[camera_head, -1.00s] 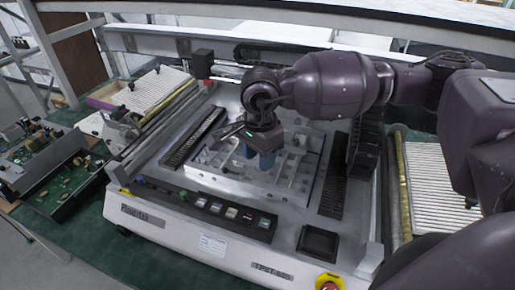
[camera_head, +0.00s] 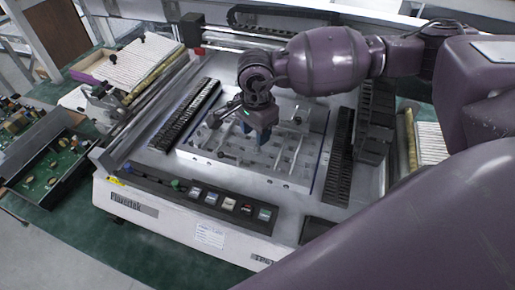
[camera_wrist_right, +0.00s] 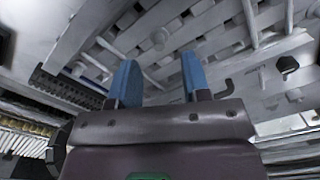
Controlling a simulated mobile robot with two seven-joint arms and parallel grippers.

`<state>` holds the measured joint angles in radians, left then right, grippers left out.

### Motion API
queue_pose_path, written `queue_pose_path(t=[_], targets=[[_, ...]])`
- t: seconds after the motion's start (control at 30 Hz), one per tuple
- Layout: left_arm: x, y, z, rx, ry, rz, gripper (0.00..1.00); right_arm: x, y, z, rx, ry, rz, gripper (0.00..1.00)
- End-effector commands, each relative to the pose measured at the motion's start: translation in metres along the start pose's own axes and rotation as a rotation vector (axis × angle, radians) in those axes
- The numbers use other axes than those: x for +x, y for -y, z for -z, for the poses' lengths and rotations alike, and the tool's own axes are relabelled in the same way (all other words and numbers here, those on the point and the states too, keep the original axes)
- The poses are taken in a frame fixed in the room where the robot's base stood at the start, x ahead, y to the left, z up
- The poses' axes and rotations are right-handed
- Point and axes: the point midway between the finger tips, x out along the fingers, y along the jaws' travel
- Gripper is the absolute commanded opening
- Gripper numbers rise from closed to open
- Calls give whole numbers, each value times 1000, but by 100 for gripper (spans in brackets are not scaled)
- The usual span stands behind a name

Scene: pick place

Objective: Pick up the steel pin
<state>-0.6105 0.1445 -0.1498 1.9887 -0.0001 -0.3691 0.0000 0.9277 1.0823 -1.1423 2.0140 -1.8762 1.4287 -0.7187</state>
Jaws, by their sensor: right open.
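My right gripper (camera_head: 262,137) is over the pale grey slotted plate (camera_head: 205,163) of the machine in the head view. Its two blue fingers stand apart with nothing visible between them; they also show in the right wrist view (camera_wrist_right: 159,65). Several thin metal rods and small fittings are on the plate. One slim rod (camera_wrist_right: 250,22) shows beyond the fingers in the wrist view, and another (camera_wrist_right: 289,14) is to its right. I cannot tell which of these is the steel pin. My left gripper is not in view.
Black ribbed strips (camera_head: 185,122) flank the plate. A row of buttons (camera_head: 229,203) runs along the machine's front. A black tray with a green circuit board (camera_head: 62,160) lies at the left. My right arm covers the lower right.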

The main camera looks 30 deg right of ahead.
Motion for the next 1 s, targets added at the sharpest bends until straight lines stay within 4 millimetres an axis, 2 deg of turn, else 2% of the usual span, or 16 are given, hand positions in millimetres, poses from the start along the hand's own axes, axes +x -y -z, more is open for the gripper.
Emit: queue_pose_path(t=[0.17,0.5,0.73,1.0], targets=[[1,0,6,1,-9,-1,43,9,-1,1,0,0,-1,43],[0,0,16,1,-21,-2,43,50,-2,4,0,1,0,43],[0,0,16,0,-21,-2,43,52,-2,4,0,0,1,43],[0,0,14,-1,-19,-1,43,52,-2,4,0,0,1,2]])
